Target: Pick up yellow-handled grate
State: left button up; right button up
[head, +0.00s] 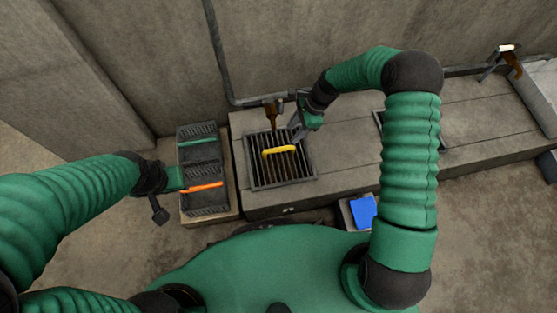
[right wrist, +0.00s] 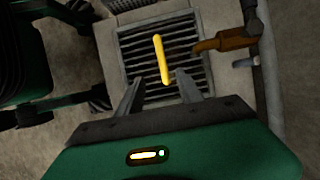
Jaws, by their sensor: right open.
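The grate (head: 252,176) is a dark barred square set in the grey counter, with a yellow handle (head: 279,152) across its middle. In the right wrist view the grate (right wrist: 133,45) and its yellow handle (right wrist: 160,60) lie beyond my fingers. My right gripper (head: 298,136) is open and empty, above the grate's right back side and apart from the handle. Its two fingers (right wrist: 158,92) are spread in the right wrist view, with the handle's near end between them in the picture. My left gripper (head: 170,188) is at the left, beside the dark crates; its jaws are not clear.
Dark crates with a green bar (head: 197,142) and an orange bar (head: 203,187) stand left of the grate. A brown tap (head: 271,114) rises just behind the grate, and it also shows in the right wrist view (right wrist: 225,42). A blue item (head: 363,212) sits low in front of the counter.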

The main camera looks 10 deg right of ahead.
jog(key=b+x, duration=0.4)
jog(key=x, duration=0.5)
jog(key=shift+d+f, duration=0.1)
jog(key=shift+f, duration=0.15)
jog(key=b+x, duration=0.5)
jog(key=shift+w+f, duration=0.15)
jog(key=shift+w, duration=0.15)
grip_shut()
jog(key=shift+r, duration=0.25)
